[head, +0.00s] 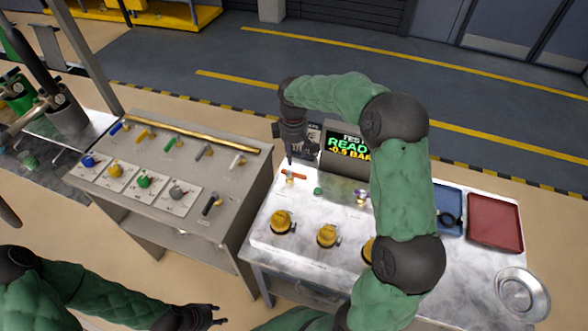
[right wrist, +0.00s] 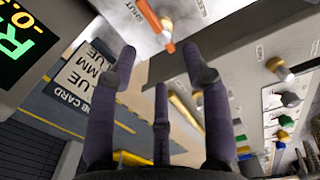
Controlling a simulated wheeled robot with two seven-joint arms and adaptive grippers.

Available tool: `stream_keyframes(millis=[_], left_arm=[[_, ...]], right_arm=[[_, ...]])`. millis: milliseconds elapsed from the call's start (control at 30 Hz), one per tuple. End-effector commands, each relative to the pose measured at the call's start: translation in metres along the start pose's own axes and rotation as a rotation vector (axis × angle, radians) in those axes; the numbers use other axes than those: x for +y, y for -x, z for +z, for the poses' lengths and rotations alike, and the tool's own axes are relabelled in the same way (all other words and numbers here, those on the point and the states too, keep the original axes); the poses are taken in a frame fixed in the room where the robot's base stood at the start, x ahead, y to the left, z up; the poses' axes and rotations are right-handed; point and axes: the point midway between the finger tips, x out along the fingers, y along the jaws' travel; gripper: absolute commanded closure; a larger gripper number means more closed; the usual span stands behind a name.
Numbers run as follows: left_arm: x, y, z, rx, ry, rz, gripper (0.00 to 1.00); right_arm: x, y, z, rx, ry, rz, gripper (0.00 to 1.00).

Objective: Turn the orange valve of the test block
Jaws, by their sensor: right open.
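The orange valve (head: 294,175) is a small orange bar handle on a brass-coloured stem. It stands at the back left of the pale test block (head: 300,207). My right gripper (head: 290,158) points down just above and behind the handle. In the right wrist view its dark fingers (right wrist: 159,58) are spread and empty. There the orange handle (right wrist: 154,20) lies beyond the fingertips, near the top edge; I see no clear contact. My left gripper (head: 205,315) is low at the bottom left, away from the block, and its finger opening is unclear.
A screen (head: 347,152) behind the block shows "-0.5 BAR". Yellow-capped fittings (head: 281,222) stand in front, one partly behind my right arm. A green button (head: 318,191) is right of the valve. A grey panel (head: 150,165) with coloured levers stands left; blue (head: 449,226) and red (head: 494,222) trays lie right.

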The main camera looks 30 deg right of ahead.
Motion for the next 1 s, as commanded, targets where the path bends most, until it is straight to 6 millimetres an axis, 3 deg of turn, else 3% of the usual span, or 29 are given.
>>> stream_keyframes(millis=[33,267,700,1000], left_arm=[[-0.003,-0.007,0.0,0.0,0.0,0.0,0.6],[-0.003,-0.009,-0.001,0.0,0.0,0.0,0.6],[-0.007,-0.019,-0.001,0.001,0.0,0.0,0.6],[-0.008,-0.022,-0.001,0.0,0.0,0.0,0.6]], right_arm=[[0.001,-0.006,0.0,0.0,0.001,0.001,0.51],[0.001,-0.016,0.001,-0.002,0.002,0.002,0.51],[0.001,-0.089,0.001,-0.002,0.001,0.001,0.51],[0.001,-0.113,0.001,0.0,0.001,0.002,0.51]])
